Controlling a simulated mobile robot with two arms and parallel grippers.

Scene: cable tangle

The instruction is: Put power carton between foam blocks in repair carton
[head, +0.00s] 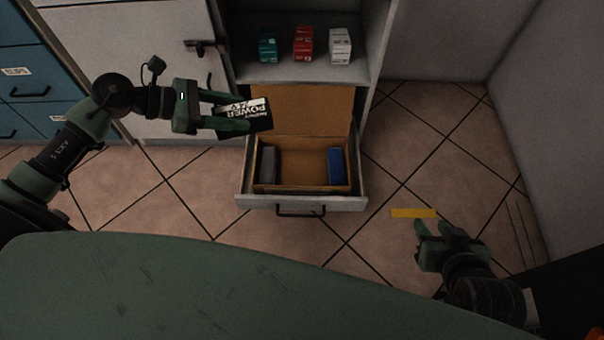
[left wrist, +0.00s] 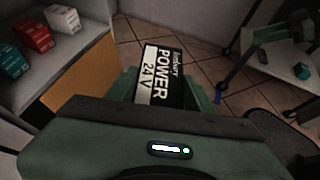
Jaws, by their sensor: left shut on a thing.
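The power carton (head: 250,110) is black with a white label. My left gripper (head: 232,112) is shut on it and holds it above the left back part of the open drawer. In the left wrist view the power carton (left wrist: 161,74) sits between the fingers, its label reading POWER 24V. The repair carton (head: 303,176) is an open brown box in the drawer, its flap raised at the back. Inside it, a grey foam block (head: 267,164) stands at the left and a blue foam block (head: 335,162) at the right, with a gap between.
The drawer (head: 355,203) is pulled out from the cabinet. Teal (head: 267,45), red (head: 304,43) and white (head: 340,45) boxes stand on the shelf above. A yellow strip (head: 413,213) shows near my right gripper. A grey wall stands at the right.

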